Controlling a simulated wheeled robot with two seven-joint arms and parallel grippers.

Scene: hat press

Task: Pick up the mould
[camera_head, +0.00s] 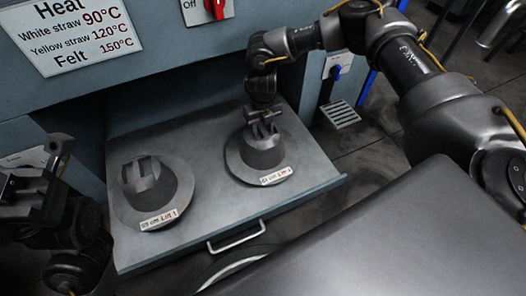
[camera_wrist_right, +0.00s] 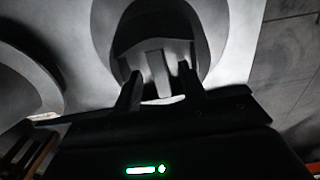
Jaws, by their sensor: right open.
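Two grey hat moulds with wide brims and labels stand on the pulled-out metal tray. The left mould (camera_head: 152,190) has a notched top and nothing touches it. The right mould (camera_head: 262,158) stands under my right gripper (camera_head: 262,125). My right gripper is open and points down at the top of that mould. In the right wrist view its two fingers (camera_wrist_right: 158,80) are apart, with the central rib of the mould (camera_wrist_right: 152,45) between them; whether they touch it I cannot tell. My left gripper (camera_head: 38,180) is at the left edge, away from both moulds; its jaws are unclear.
The tray (camera_head: 215,215) has a front handle (camera_head: 237,236) and juts from the blue-grey press (camera_head: 160,60). A sign with temperatures (camera_head: 75,30) and a red switch (camera_head: 215,8) are on the press. A floor grate (camera_head: 340,114) lies right of it.

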